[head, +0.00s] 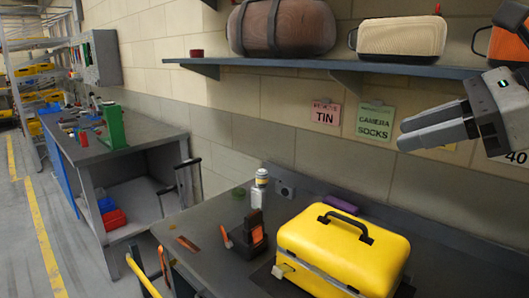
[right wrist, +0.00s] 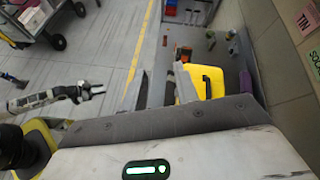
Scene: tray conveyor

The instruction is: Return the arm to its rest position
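My right gripper (head: 400,134) is raised at the upper right of the head view, its fingers pointing left, in front of the wall and below the shelf. In the right wrist view its two fingers (right wrist: 160,90) stand apart with nothing held between them. My left gripper (right wrist: 98,89) shows at the left of the right wrist view, over the floor, its fingers apart and empty. It is not in the head view. A yellow case (head: 344,244) with a black handle stands on the workbench, below and left of the right gripper. It is clear of both grippers.
A wall shelf (head: 300,62) with bags runs close to my right gripper. The workbench (head: 205,220) holds a white bottle (head: 258,196), a black-and-orange device (head: 247,236) and a purple item (head: 341,204). Another bench (head: 150,135) stands at the left. Open floor lies beside it.

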